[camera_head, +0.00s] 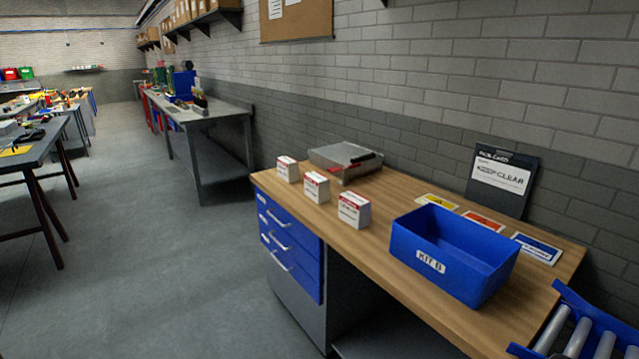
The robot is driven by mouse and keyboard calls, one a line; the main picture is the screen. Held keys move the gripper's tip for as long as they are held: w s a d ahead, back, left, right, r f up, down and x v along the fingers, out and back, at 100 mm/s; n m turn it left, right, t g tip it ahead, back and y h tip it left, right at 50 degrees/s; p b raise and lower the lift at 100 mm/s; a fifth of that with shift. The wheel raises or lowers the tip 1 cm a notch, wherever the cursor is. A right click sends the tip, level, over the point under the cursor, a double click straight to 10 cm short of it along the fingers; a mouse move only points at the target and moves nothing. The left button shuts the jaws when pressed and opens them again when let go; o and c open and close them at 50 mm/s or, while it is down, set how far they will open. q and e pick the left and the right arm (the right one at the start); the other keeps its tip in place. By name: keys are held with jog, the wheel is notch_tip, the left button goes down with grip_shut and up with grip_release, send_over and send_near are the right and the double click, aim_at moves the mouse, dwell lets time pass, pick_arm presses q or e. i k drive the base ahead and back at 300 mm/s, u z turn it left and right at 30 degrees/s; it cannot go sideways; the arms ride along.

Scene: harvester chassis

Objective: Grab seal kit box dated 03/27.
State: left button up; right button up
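Three small white boxes with red top bands stand apart in a row on the wooden bench top. The far box (287,169) is at the left, the middle box (316,186) is nearer, and the near box (354,209) is closest to the blue bin. Their labels are too small to read, so I cannot tell which is dated 03/27. Neither of my grippers is in view.
A blue bin (403,244) marked KIT B stands on the wooden bench (372,253). Behind are a grey metal device (336,160), coloured cards (482,221) and a dark clipboard (502,183). Rollers (577,338) are at lower right. The floor (150,260) left of the bench is clear.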

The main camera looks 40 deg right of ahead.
aim_at(317, 185)
jog(key=z, duration=0.6)
jog(key=i, duration=0.9)
jog(key=z, duration=0.8)
